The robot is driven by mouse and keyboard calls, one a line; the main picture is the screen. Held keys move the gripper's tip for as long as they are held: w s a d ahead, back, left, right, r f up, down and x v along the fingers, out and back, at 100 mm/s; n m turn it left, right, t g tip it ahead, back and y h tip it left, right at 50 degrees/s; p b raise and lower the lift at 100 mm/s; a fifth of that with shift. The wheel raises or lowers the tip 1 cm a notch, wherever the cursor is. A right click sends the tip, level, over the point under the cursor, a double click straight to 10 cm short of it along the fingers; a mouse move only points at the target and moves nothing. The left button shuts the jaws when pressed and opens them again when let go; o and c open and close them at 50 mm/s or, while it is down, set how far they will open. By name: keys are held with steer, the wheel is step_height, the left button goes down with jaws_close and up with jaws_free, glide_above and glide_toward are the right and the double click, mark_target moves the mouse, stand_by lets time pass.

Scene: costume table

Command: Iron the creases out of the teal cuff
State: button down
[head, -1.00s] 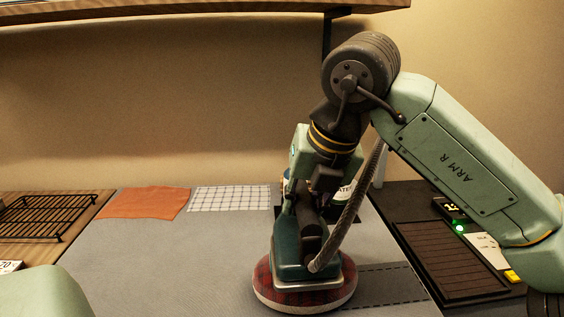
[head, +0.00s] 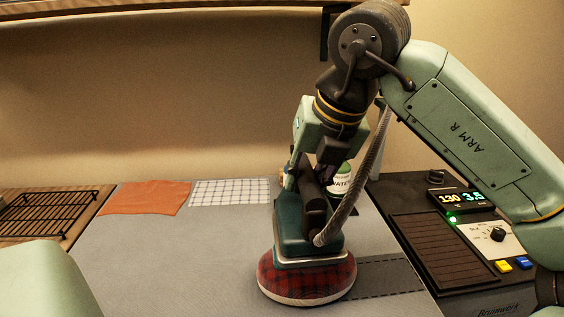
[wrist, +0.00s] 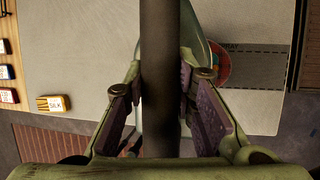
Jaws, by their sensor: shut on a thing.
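My gripper (head: 308,190) is shut on the dark handle of the teal iron (head: 292,228); the handle also shows as a dark bar (wrist: 160,70) between the fingers in the wrist view. The iron's pale metal sole is over the back part of a red tartan pressing cushion (head: 305,282) with a white base. I cannot tell whether the sole touches the cushion. The cushion shows partly in the wrist view (wrist: 221,68), right of the handle. I cannot make out the teal cuff in either view; the iron hides part of the cushion's top.
The grey mat (head: 150,260) has a dashed spray area right of the cushion. An orange cloth (head: 145,197) and a checked cloth (head: 232,191) lie at the back. A water bottle (head: 342,180) stands behind the iron. A control station (head: 480,215) is at right, a black rack (head: 50,212) at left.

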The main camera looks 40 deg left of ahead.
steer(key=shift+r+p, duration=0.6)
steer(key=shift+r, duration=0.45)
stand_by(0.7)
